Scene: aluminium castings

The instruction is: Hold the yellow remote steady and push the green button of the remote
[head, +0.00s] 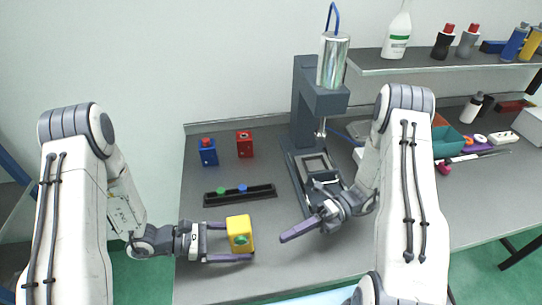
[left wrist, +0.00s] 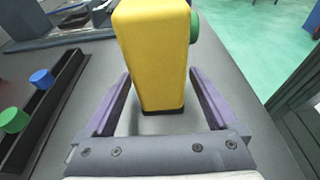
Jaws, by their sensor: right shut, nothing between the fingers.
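The yellow remote (head: 238,224) is a boxy block at the front left of the table. Its green button (head: 240,241) faces the table's front edge.
A black tray (head: 213,200) with green and blue buttons lies behind the remote. Blue (head: 208,153) and red (head: 245,146) blocks stand farther back. A grey press (head: 306,105) stands behind my right gripper. The table between remote and right gripper is clear.

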